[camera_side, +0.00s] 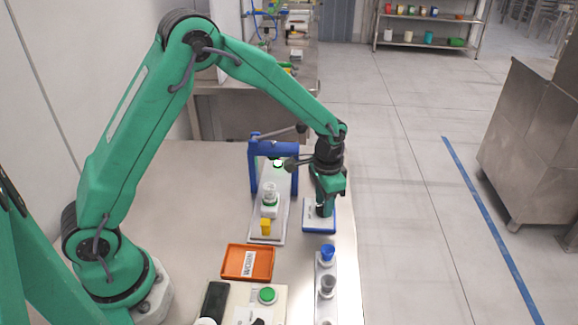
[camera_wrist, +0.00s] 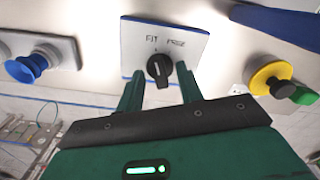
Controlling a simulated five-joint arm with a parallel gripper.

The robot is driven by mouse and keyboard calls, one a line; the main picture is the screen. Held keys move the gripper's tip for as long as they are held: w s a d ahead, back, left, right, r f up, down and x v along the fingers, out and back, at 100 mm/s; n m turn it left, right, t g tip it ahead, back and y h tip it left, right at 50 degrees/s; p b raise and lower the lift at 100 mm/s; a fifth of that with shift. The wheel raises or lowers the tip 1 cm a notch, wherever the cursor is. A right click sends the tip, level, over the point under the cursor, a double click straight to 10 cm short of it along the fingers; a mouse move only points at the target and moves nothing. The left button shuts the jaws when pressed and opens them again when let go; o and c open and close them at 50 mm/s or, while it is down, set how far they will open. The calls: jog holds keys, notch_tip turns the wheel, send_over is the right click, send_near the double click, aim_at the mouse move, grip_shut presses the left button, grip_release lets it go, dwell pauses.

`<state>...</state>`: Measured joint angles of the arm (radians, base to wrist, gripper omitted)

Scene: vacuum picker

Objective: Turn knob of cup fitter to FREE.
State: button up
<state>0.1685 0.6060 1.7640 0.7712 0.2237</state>
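The cup fitter is a flat white panel with a blue edge (camera_side: 316,229), also in the wrist view (camera_wrist: 133,37). It bears the lettering FIT and FREE, the second partly hard to read. A round black knob (camera_wrist: 158,68) sits on it below the lettering. Its white mark points roughly up the picture, seemingly nearer FIT than FREE. My gripper (camera_wrist: 159,71) is open, with one green finger on each side of the knob. A gap seems to show on both sides; contact is unclear. In the side view my gripper (camera_side: 323,201) points down over the panel and mostly hides the knob.
A blue arch (camera_side: 254,165) stands left of the panel over a plate with a yellow block (camera_side: 265,227). A rail with a blue cup (camera_side: 328,251) and a grey one (camera_side: 327,285) lies in front. An orange tray (camera_side: 235,263) and green button (camera_side: 267,295) are nearer.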

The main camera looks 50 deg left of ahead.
grip_shut()
jog(key=shift+m, duration=0.3)
jog(key=m, duration=0.4)
jog(key=shift+m, duration=2.2)
grip_release()
